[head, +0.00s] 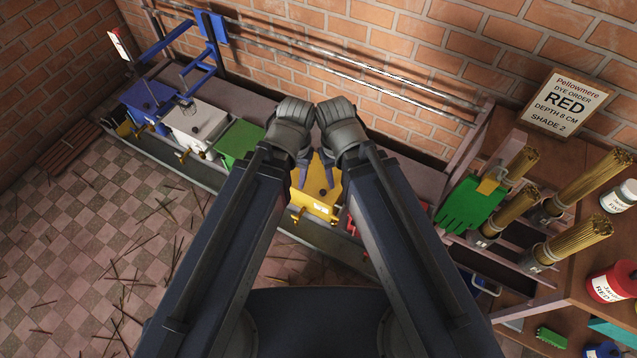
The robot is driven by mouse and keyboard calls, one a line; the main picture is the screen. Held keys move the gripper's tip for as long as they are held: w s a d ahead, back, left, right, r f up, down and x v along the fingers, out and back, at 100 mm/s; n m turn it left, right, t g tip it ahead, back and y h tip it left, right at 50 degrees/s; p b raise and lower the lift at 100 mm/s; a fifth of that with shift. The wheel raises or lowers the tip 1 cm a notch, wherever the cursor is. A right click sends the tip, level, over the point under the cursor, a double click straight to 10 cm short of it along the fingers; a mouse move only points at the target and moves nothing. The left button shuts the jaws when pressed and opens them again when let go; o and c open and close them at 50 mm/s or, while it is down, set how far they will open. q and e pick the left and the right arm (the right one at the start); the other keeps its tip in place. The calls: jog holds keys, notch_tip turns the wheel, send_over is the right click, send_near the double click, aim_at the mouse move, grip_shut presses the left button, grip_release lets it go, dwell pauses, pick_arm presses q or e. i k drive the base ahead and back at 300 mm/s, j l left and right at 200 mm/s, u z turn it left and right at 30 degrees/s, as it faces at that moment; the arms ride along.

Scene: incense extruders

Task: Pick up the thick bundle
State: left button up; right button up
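Several bundles of thin tan sticks stand tilted in a rack on the right. The front one (572,243) looks the thickest. Others are the back right bundle (592,177), the middle bundle (514,207) and the back left bundle (522,164). Both my arms reach forward to the middle, far left of the bundles. My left gripper (303,172) and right gripper (329,170) hang close together above the yellow box (316,196). My wrists and forearms hide most of the fingers, so I cannot see whether they are open. No bundle is near either gripper.
A green glove (468,204) hangs at the rack's left. A sign (565,101) reading RED, depth 8 cm, shade 2 stands behind. A red jar (611,283) and white jar (619,196) stand at far right. Blue (149,97), white (197,122) and green (240,142) boxes line the left bench.

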aim_at(595, 228)
jog(key=k+j, duration=0.2)
jog(key=k, duration=0.25)
jog(key=z, duration=2)
